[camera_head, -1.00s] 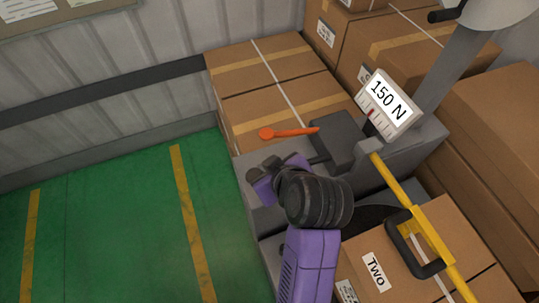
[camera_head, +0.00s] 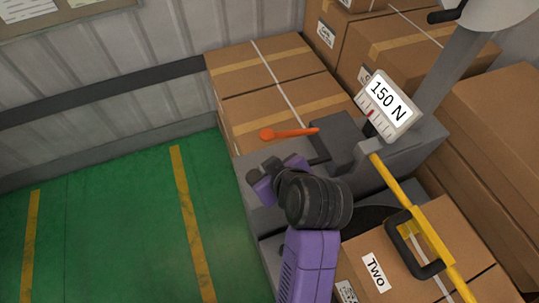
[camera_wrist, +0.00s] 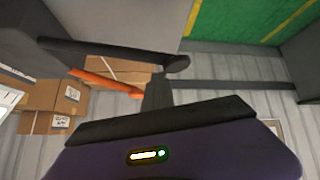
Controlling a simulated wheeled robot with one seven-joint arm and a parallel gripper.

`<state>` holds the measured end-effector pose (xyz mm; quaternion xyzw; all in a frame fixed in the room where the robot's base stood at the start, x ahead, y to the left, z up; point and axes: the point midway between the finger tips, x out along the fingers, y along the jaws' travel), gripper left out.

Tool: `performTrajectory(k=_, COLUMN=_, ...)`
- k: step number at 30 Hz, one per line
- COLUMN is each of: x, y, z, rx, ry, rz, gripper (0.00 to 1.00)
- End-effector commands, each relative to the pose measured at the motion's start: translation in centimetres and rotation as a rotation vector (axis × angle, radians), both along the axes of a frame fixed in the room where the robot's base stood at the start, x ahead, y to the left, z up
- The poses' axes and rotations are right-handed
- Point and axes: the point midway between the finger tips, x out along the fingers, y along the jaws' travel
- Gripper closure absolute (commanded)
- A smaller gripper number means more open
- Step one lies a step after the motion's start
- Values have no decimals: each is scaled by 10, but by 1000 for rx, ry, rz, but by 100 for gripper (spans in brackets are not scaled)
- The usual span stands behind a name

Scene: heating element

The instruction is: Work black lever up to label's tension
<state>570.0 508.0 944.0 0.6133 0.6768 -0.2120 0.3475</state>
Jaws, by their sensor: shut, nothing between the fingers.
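The label (camera_head: 388,100) reads "150 N" and sits on a tilted plate with a tick scale and a small red marker along its lower left edge. The black lever (camera_wrist: 140,53) runs across the upper wrist view and ends in a rounded tip; in the head view it is mostly hidden near my gripper.
An orange lever (camera_head: 290,133) sticks out left from the dark block (camera_head: 338,138). A yellow bar (camera_head: 405,195) with a black handle runs at the right. Cardboard boxes (camera_head: 265,70) stand behind and right. The green floor (camera_head: 100,235) at left is clear.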

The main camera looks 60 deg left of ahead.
Motion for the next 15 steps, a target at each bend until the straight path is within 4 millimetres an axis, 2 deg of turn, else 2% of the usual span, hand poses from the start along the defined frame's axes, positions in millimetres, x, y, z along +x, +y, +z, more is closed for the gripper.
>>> performTrajectory(k=1, x=-9, y=2, z=2, rx=-3, ry=10, rz=19, gripper=100)
performTrajectory(k=15, x=2, y=2, z=28, rx=-1, ry=7, rz=16, gripper=100)
